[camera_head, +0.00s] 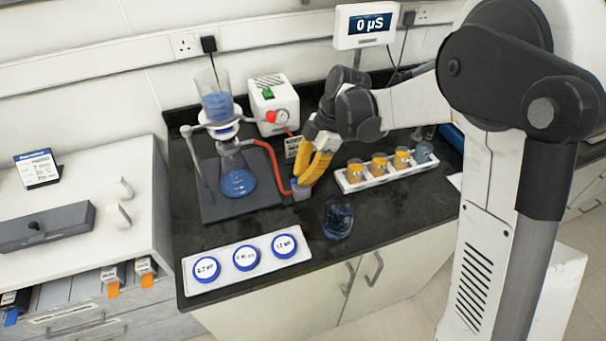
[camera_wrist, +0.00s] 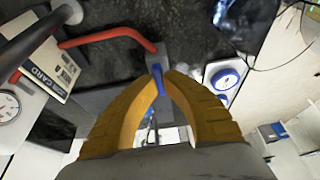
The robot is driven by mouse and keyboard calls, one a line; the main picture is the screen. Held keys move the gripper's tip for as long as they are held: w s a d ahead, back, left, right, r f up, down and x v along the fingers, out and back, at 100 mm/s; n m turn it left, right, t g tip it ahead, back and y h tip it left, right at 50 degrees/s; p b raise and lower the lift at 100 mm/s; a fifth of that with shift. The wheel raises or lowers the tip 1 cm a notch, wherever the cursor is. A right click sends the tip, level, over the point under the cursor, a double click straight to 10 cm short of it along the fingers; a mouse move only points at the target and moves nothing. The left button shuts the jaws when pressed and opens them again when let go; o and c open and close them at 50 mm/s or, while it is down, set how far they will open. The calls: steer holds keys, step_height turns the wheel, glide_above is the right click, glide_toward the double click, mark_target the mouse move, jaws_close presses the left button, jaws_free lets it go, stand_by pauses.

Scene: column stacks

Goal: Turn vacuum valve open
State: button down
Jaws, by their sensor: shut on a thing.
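The vacuum valve is a small grey block (camera_head: 301,196) on the black bench, with red hose (camera_head: 272,158) running to it. It also shows in the wrist view as a grey block (camera_wrist: 153,60) with a blue handle (camera_wrist: 157,80). My gripper (camera_head: 304,182) reaches down from the upper right. In the wrist view its yellow fingers (camera_wrist: 160,77) are closed on the blue handle, one on each side. The fingers partly hide the handle in the head view. I cannot tell whether the valve is open.
A blue-filled flask (camera_head: 238,182) and funnel (camera_head: 216,103) stand left of the valve. The white pump (camera_head: 273,104) with a gauge is behind. A beaker (camera_head: 338,218) stands close in front right. A jar rack (camera_head: 386,172) is right; a tray of blue-rimmed dishes (camera_head: 220,279) is front left.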

stand_by(0.3)
steer(key=c, duration=1.5)
jaws_free()
steer(key=v, duration=1.2)
